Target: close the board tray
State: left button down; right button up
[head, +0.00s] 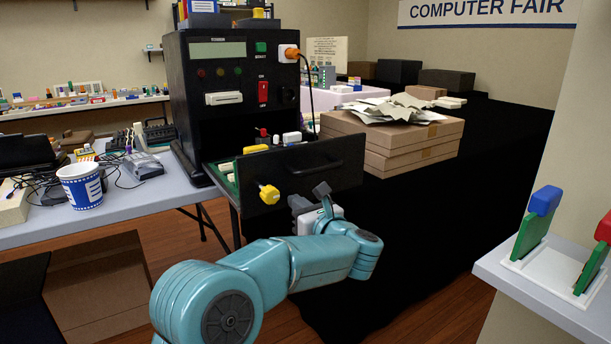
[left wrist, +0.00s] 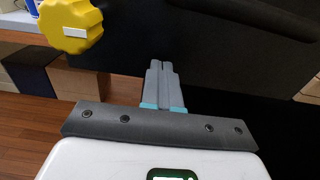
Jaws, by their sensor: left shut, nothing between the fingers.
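The board tray (head: 310,170) is a black drawer pulled out from the front of the black test cabinet (head: 221,110). Small coloured parts show inside it. Its front has a yellow knob (head: 269,194) on the left and a dark bar handle (head: 316,167). My left gripper (head: 322,190) is shut and empty at the lower right of this front. In the left wrist view, the shut fingers (left wrist: 161,68) point at the black front, with the yellow knob (left wrist: 70,24) at upper left and the handle (left wrist: 245,12) at upper right. I cannot tell whether they touch. My right gripper is not in view.
A grey table (head: 140,200) holds a blue and white cup (head: 81,187) and cables left of the cabinet. Cardboard boxes (head: 405,153) topped with papers stand behind the tray on a black-draped table (head: 480,170). A ledge with upright boards (head: 535,225) is at right.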

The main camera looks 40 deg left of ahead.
pick_arm(q)
jog(key=shift+w+a, duration=0.1)
jog(key=shift+a, duration=0.05)
jog(key=shift+x, duration=0.8)
